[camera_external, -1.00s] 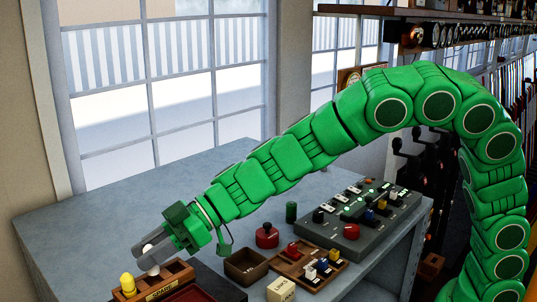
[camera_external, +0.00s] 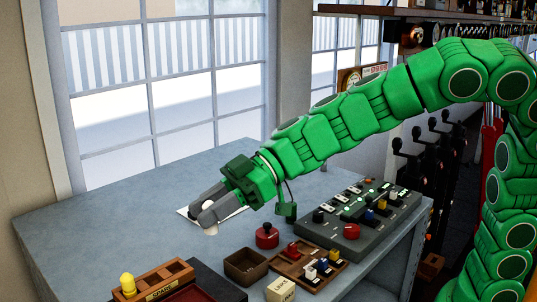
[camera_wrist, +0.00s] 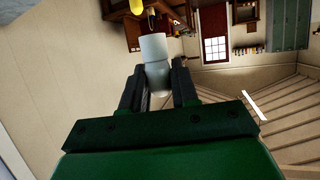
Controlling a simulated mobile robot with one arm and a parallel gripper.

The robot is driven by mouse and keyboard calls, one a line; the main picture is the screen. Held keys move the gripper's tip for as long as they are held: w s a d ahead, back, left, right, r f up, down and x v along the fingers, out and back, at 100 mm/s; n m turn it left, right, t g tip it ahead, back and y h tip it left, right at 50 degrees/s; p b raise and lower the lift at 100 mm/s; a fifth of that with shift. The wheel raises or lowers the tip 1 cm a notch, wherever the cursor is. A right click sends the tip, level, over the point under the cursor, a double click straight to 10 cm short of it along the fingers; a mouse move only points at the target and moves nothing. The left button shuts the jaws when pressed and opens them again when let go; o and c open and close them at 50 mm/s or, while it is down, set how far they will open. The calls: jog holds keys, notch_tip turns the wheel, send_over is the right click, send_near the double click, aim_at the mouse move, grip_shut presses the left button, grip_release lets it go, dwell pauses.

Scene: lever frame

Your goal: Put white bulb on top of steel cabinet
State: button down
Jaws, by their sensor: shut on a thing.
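My gripper (camera_external: 205,210) is above the grey-blue table and is shut on the white bulb (camera_external: 210,230). The fingers hide most of the bulb in the external view. In the wrist view the pale bulb (camera_wrist: 155,50) stands out between the two dark fingers of my gripper (camera_wrist: 158,80), its wide part beyond the tips. A row of grey-green metal lockers (camera_wrist: 290,25) shows at the far top right of the wrist view; I cannot tell if it is the steel cabinet. No steel cabinet is clear in the external view.
A wooden holder marked "SPACE" (camera_external: 160,290) at the table's front left holds a yellow bulb (camera_external: 128,284). A brown box (camera_external: 246,266), a red button (camera_external: 267,236), a tray of small switches (camera_external: 310,262) and a control panel (camera_external: 365,215) stand to the right. The table's back left is clear.

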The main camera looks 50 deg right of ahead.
jog(key=shift+s+d+r, duration=0.25)
jog(key=shift+s+d, duration=0.15)
jog(key=shift+d, duration=0.1)
jog(key=shift+s+d+r, duration=0.25)
jog(key=shift+s+d, duration=0.15)
jog(key=shift+d, duration=0.05)
